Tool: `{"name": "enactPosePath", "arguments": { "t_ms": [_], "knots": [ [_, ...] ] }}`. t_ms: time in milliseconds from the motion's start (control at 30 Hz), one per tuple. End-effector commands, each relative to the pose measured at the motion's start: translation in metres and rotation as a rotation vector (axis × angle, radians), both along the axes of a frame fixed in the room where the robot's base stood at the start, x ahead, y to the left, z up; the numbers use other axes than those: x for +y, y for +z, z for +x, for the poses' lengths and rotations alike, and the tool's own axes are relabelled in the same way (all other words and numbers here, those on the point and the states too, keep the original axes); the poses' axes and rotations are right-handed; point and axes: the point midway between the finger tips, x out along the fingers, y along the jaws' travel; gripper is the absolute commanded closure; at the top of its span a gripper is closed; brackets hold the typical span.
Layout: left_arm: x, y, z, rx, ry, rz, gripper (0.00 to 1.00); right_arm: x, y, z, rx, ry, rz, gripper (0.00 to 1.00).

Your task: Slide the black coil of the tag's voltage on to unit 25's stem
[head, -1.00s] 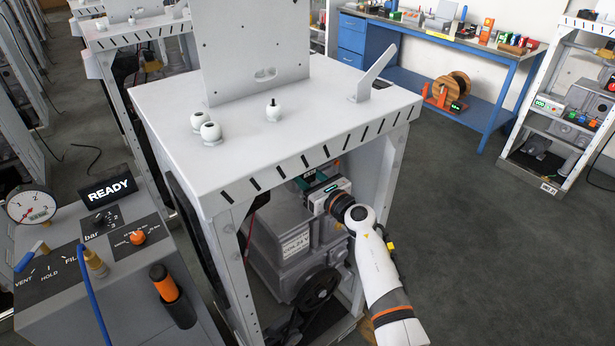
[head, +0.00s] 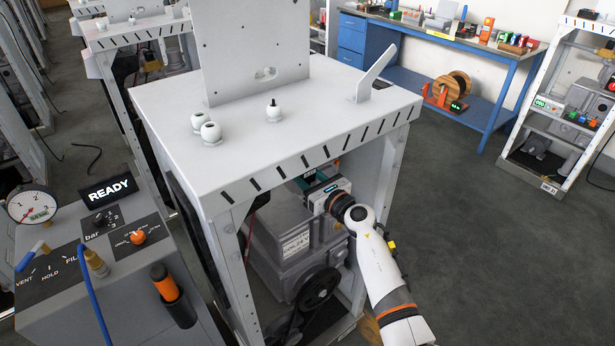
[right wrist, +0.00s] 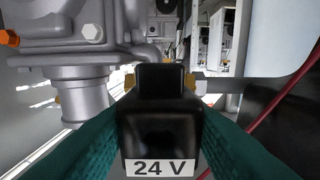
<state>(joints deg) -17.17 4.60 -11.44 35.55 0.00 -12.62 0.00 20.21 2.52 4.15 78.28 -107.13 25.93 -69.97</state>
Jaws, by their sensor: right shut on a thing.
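A black coil (right wrist: 160,132) with a white "24 V" label fills the middle of the right wrist view. The teal fingers of my right gripper (head: 314,181) are shut on its sides, inside the open front of the grey frame (head: 225,225). Brass fittings (right wrist: 190,80) show on both sides behind the coil, beside grey pipework (right wrist: 80,88). The stem is hidden behind the coil, so I cannot tell whether the coil is on it. I cannot read a unit number or a voltage tag. My left gripper is not in view.
A grey machine (head: 290,250) with a black pulley (head: 318,287) sits below my right gripper in the frame. A red cable (right wrist: 285,95) runs along the right of the wrist view. A control console (head: 110,270) reading READY stands left.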

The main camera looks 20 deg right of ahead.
Motion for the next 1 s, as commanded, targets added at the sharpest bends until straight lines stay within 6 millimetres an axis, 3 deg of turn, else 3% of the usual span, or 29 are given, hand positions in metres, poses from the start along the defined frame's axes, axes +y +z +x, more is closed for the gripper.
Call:
{"name": "enactPosePath", "arguments": {
  "t_ms": [1000],
  "knots": [
    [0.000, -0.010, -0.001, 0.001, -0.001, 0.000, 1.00, 0.008, 0.000, 0.023, -0.001, 0.000, -0.001, 0.87]
  ]
}}
